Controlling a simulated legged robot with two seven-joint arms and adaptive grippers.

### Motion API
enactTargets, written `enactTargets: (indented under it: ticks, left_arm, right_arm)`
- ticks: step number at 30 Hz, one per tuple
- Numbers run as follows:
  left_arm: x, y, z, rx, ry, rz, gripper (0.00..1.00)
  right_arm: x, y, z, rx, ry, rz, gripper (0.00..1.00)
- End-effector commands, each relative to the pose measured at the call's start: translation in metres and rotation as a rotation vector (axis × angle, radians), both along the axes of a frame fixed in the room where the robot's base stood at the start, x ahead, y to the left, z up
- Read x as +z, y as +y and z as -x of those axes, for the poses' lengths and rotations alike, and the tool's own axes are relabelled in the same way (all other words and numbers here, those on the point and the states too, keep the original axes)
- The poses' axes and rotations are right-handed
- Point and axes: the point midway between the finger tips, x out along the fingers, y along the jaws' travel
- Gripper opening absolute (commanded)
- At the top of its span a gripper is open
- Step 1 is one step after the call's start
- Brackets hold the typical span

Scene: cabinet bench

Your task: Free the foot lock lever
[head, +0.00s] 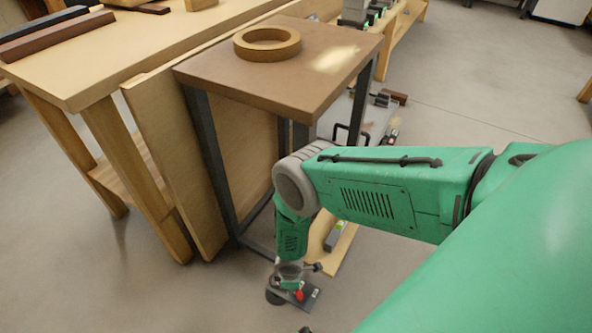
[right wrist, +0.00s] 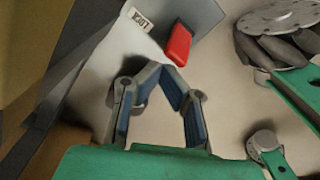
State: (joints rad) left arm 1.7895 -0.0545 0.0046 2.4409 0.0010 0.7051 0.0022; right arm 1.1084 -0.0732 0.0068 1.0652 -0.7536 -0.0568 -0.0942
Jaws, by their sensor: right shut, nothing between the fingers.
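The foot lock lever (right wrist: 178,44) is a small red piece on a grey plate (right wrist: 192,16) with a white lettered label. In the right wrist view it lies just beyond my right gripper's fingertips (right wrist: 164,72). The fingers are shut with their tips together and hold nothing. Whether the tips touch the lever I cannot tell. In the head view the red lever (head: 300,295) is low near the floor, at the end of my right arm, beside the wrist. The fingers are hard to make out there. My left gripper is not in view.
A brown-topped stand (head: 225,80) with dark metal legs holds a tan ring (head: 267,43). A wooden panel (head: 170,120) leans between it and a workbench (head: 100,60) on the left. Loose items lie on the floor behind my arm. The floor in front is clear.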

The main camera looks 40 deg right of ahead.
Motion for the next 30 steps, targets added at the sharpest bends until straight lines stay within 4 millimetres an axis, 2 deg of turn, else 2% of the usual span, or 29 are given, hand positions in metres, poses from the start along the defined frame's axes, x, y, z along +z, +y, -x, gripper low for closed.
enactTargets:
  ticks: [16, 30]
  left_arm:
    - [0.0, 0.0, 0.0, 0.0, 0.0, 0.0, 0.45]
    - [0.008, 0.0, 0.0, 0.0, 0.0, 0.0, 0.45]
  right_arm:
    - [0.0, 0.0, 0.001, 0.0, 0.0, 0.0, 0.0]
    - [0.0, -0.005, 0.012, -0.001, 0.002, 0.001, 0.0]
